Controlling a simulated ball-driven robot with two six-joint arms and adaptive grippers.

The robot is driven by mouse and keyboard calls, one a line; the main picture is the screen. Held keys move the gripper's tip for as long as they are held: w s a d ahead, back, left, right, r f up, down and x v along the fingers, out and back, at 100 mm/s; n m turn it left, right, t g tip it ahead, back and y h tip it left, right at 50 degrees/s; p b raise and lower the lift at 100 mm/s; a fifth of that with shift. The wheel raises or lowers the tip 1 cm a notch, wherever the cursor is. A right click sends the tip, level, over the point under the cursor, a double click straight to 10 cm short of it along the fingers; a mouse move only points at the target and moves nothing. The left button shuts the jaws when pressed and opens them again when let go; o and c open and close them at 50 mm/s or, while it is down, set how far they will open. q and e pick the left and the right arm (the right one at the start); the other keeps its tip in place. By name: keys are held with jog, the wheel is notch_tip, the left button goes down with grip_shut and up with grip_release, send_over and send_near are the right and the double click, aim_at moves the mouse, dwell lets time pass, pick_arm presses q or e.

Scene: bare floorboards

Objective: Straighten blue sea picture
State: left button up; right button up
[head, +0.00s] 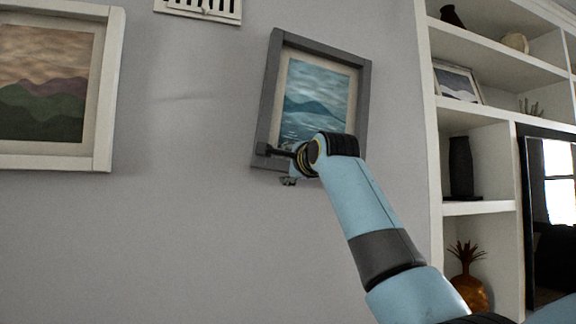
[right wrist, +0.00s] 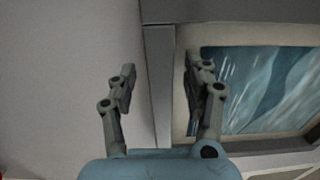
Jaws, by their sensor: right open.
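The blue sea picture (head: 318,95) hangs on the wall in a dark grey frame. It is tilted clockwise, its top edge sloping down to the right. My right gripper (head: 270,166) is at the frame's lower left corner, and my wrist hides part of the lower edge. In the right wrist view the open right gripper (right wrist: 158,70) has one finger over the wall and the other over the picture side, with the frame's edge (right wrist: 161,95) between them. I cannot tell whether either finger touches the frame. My left gripper is not in view.
A picture of green hills in a pale frame (head: 100,95) hangs on the left. A white vent (head: 200,8) is above. White shelves (head: 478,208) with vases and a dark-framed screen or mirror (head: 530,220) stand on the right. The wall between the pictures is clear.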

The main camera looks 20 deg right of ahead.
grip_shut()
jog(key=shift+d+f+n, duration=0.3)
jog(key=shift+d+n, duration=0.1)
jog(key=shift+d, duration=0.15)
jog(key=shift+d+f+n, duration=0.3)
jog(key=shift+d+n, duration=0.1)
jog(key=shift+d, duration=0.15)
grip_release()
jog(key=s, duration=1.2)
jog(key=shift+d, duration=0.15)
